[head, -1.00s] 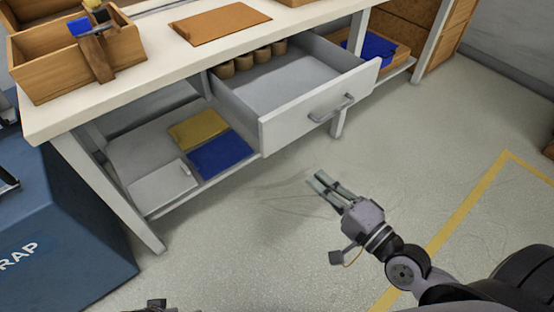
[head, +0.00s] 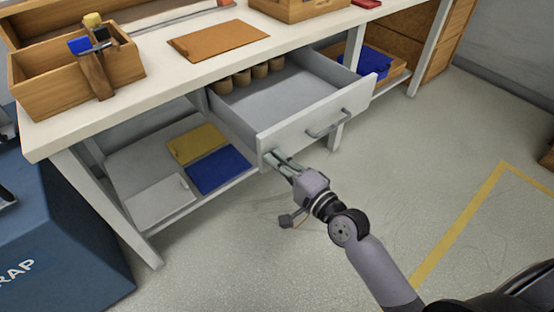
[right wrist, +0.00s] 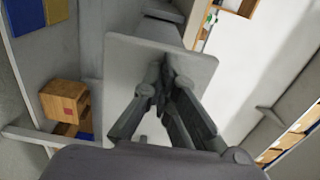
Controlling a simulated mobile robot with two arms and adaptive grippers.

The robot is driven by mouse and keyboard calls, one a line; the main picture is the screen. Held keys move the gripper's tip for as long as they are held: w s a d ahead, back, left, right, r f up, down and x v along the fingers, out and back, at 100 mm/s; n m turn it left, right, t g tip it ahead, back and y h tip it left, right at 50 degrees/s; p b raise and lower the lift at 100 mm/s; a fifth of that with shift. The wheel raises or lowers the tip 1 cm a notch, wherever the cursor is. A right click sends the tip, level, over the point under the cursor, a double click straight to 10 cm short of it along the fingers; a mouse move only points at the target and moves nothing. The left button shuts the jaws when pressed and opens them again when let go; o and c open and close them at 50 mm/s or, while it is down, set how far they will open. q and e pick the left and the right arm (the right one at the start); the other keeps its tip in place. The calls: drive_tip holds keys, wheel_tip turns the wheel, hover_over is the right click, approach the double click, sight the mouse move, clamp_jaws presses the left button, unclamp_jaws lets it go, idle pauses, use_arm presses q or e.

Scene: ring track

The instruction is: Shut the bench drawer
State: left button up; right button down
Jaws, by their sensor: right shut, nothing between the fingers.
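The bench drawer (head: 310,120) stands pulled out from under the white workbench. Its pale front panel carries a grey bar handle (head: 329,124), and several brown cylinders (head: 245,76) stand in a row at its back. My right gripper (head: 272,158) is shut and empty, with its fingertips at the left end of the drawer front, left of the handle. In the right wrist view, the shut fingers (right wrist: 163,85) overlap the panel (right wrist: 195,62). I cannot tell whether they touch it. My left gripper is out of view.
The benchtop (head: 160,75) holds a wooden tool box (head: 60,92) and a brown board (head: 218,40). The lower shelf (head: 125,180) carries yellow, blue and white flat items. A blue scrap bin (head: 60,240) stands at the left. The floor (head: 420,150) right of the drawer is clear.

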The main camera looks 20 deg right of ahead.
sight(226, 123)
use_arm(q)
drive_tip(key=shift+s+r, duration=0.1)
use_arm(e)
drive_tip(key=p+x, duration=0.1)
drive_tip(key=x, duration=0.5)
drive_tip(key=shift+w+a+r, duration=0.1)
drive_tip(key=shift+w+r, duration=0.05)
drive_tip(key=shift+w, duration=0.2)
drive_tip(key=x, duration=0.5)
drive_tip(key=shift+w, duration=0.1)
drive_tip(key=x, duration=0.2)
drive_tip(key=b+x, duration=0.1)
drive_tip(key=x, duration=0.2)
drive_tip(key=shift+w+a+f, duration=0.2)
drive_tip(key=shift+w+f, duration=0.05)
drive_tip(key=shift+w, duration=0.1)
drive_tip(key=b+x, duration=0.2)
drive_tip(key=x, duration=0.3)
drive_tip(key=shift+w, duration=0.15)
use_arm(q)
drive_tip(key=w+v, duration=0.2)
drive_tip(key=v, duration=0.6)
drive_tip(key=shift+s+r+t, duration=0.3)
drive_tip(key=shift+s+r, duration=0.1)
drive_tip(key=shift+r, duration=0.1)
use_arm(e)
drive_tip(key=shift+w+a+r, duration=0.1)
drive_tip(key=shift+w, duration=0.2)
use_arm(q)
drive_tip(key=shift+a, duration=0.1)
